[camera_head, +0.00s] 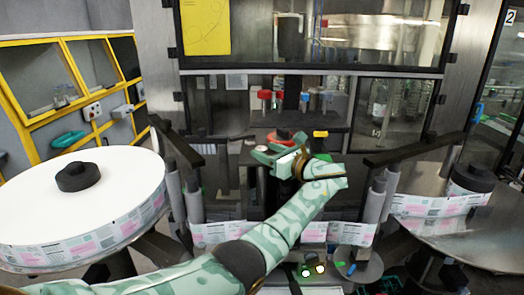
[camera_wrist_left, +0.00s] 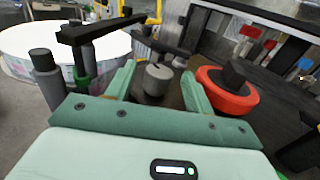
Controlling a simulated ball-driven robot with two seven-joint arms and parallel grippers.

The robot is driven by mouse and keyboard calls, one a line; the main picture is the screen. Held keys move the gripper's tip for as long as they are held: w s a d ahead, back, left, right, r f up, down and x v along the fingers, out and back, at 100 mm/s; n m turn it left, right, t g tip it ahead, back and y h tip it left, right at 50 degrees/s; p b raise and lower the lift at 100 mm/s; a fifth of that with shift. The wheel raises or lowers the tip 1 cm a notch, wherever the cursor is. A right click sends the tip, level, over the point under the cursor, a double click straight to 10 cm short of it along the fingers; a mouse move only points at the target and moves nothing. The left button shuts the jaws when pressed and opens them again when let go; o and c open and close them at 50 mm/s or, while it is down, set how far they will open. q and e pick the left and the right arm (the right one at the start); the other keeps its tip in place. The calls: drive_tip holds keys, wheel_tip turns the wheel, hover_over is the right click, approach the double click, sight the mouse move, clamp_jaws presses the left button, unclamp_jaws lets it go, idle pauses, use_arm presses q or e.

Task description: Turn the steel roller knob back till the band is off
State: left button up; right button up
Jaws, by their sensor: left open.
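The steel roller knob (camera_wrist_left: 157,82) shows in the left wrist view as a short grey cylinder with a dark mark on top. It stands between the two green fingers of my left gripper (camera_head: 270,153), which are open, with a visible gap on either side. In the head view this gripper is at the middle of the machine, and I cannot clearly make out the knob there. A printed label band (camera_head: 320,233) runs across the machine's front, partly behind my left arm. Whether it is the task's band, I cannot tell. My right gripper is not in view.
An orange-red disc with a black knob (camera_wrist_left: 238,104) sits close right of the fingers. A black bar (camera_wrist_left: 97,30) and a grey roller (camera_wrist_left: 44,75) stand at left. A large white label reel (camera_head: 110,205) fills the head view's left; another reel (camera_head: 435,205) is at right.

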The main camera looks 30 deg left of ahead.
use_arm(q)
drive_tip(key=b+v, duration=0.2)
drive_tip(key=v, duration=1.1)
drive_tip(key=shift+d+b, duration=0.3)
